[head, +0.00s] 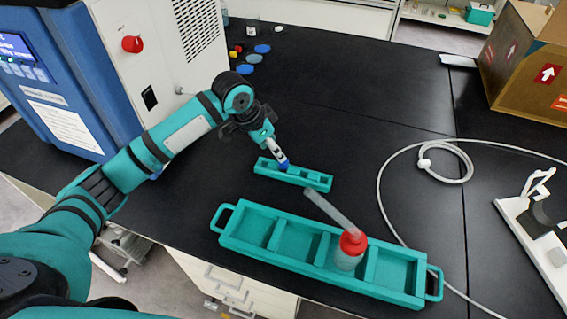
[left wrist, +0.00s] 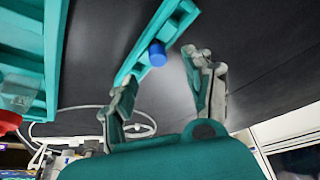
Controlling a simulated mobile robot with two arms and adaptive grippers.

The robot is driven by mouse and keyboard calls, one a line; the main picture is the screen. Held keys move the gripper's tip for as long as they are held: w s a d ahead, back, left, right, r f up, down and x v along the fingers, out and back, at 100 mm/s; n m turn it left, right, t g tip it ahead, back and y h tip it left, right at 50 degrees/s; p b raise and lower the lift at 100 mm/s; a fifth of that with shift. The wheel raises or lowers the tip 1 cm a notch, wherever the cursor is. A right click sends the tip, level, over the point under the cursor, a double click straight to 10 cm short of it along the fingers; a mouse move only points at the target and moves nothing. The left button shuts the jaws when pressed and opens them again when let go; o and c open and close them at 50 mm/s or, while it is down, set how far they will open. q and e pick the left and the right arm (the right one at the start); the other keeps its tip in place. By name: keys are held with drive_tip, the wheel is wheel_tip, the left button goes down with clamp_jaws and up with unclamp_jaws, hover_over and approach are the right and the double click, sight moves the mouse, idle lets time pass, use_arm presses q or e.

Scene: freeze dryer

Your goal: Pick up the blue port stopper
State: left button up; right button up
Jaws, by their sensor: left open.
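The blue port stopper (head: 284,164) sits at the left part of a small teal rack (head: 317,181) on the black bench. It also shows as a blue cylinder in the left wrist view (left wrist: 157,53), beside the teal rack (left wrist: 143,40). My left gripper (head: 275,151) is just above the stopper in the head view. In the left wrist view its two fingers (left wrist: 162,70) are spread, with the stopper beyond and between their tips. I cannot tell whether a finger touches it. My right gripper is not in view.
A teal compartment tray (head: 231,241) with handles stands in front, holding a red-capped bottle (head: 352,243) with a tube. A blue and white machine (head: 165,40) is at left, a cardboard box (head: 520,65) at right. White tubing (head: 379,195) crosses the bench.

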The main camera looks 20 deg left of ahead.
sight(283, 167)
use_arm(q)
drive_tip(key=shift+x, duration=1.15)
drive_tip(key=shift+w+d+f, duration=0.1)
drive_tip(key=shift+d+f, duration=0.1)
drive_tip(key=shift+f, duration=0.1)
drive_tip(key=p+x, duration=0.1)
drive_tip(key=x, duration=0.2)
drive_tip(key=shift+w+d+f, duration=0.15)
drive_tip(key=shift+d+f, duration=0.1)
drive_tip(key=shift+w+f, duration=0.1)
drive_tip(key=shift+f, duration=0.25)
drive_tip(key=c, duration=1)
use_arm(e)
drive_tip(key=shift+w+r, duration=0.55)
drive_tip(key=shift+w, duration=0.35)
use_arm(q)
drive_tip(key=shift+r, duration=0.15)
